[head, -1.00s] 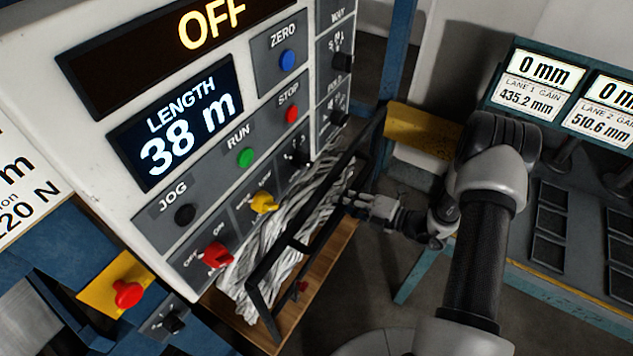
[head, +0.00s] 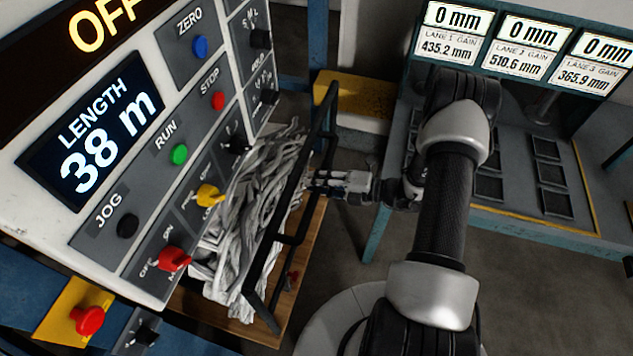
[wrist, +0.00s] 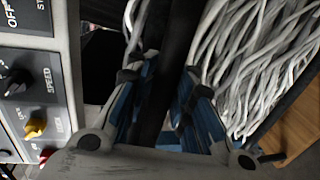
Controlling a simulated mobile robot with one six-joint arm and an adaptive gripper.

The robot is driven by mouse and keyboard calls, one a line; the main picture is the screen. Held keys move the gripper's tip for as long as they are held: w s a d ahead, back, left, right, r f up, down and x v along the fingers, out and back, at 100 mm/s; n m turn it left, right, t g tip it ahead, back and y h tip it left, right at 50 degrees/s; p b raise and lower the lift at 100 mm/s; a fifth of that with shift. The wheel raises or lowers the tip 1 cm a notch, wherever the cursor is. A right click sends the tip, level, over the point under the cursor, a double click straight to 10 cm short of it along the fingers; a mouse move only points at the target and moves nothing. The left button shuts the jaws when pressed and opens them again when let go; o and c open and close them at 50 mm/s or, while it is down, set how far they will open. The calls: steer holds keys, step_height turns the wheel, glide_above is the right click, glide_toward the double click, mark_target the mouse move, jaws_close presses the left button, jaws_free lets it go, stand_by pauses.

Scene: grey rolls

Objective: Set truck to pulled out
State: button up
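The truck is a low cart with a wooden deck (head: 292,292) and a black upright tube frame (head: 262,262). It carries a heap of grey-white strands and stands partly under the control cabinet. My gripper (head: 318,182) is at the frame's upper right side. In the wrist view, the blue-padded fingers (wrist: 165,95) lie on both sides of the black frame bar (wrist: 178,40) and appear shut on it. The exact contact is partly dark. The truck's far side is hidden under the cabinet.
The control cabinet (head: 95,215) with buttons and knobs fills the left. A red stop button (head: 88,320) juts out low at left. A teal bench with displays (head: 515,50) stands at right. A yellow block (head: 357,98) is behind. Grey floor (head: 430,235) is open between the truck and bench.

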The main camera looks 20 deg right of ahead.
steer(key=o, duration=0.4)
steer(key=shift+d, duration=0.1)
steer(key=v, duration=1.2)
